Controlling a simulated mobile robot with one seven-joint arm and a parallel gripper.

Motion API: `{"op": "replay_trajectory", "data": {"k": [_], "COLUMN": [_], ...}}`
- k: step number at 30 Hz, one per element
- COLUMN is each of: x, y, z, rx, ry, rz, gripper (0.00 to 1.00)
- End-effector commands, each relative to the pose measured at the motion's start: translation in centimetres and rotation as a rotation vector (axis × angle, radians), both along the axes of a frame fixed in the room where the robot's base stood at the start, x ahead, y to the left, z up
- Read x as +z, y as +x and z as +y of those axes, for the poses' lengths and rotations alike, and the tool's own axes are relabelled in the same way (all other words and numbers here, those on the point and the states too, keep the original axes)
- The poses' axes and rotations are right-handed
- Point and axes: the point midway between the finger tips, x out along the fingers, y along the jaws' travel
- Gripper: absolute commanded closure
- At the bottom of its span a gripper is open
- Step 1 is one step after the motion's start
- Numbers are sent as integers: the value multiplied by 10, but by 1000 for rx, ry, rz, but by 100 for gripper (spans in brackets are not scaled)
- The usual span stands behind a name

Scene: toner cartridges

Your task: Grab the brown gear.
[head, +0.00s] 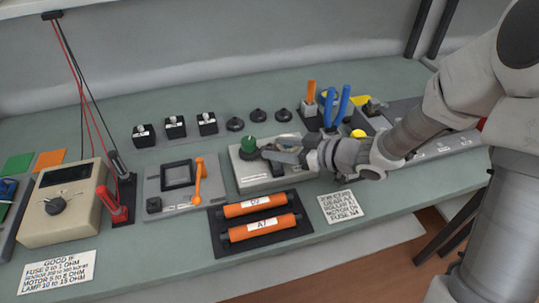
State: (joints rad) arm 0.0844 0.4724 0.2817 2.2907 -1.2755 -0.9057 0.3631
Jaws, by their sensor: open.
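My gripper (268,153) reaches in from the right, low over a light grey block (246,178) in the middle of the bench. The jaws are open, with their tips close to a green knob (248,144) on that block. A small tan-brown piece (287,139) shows just behind the fingers. It may be the brown gear, but it is partly hidden and too small to tell. No other brown gear can be made out. The fingers and wrist hide part of the block's top.
Two orange rollers (256,206) lie on a black holder in front. A grey panel with an orange lever (199,180) stands left of the block. Black knobs (235,124) sit behind it. Blue-handled pliers (343,103) stand upright behind my wrist. A beige meter (66,203) is far left.

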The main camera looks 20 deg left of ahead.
Motion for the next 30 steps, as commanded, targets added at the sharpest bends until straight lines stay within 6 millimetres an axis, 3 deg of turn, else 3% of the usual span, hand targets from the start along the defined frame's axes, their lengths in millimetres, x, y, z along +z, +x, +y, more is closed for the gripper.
{"op": "replay_trajectory", "data": {"k": [4, 11, 21, 30], "x": [-5, -4, -5, -5], "y": [4, 4, 4, 4], "z": [11, 11, 11, 11], "rx": [0, -1, -1, -1], "ry": [0, 0, 0, 0], "rz": [-1, 0, 0, 0], "gripper": [42, 42, 100, 100]}}
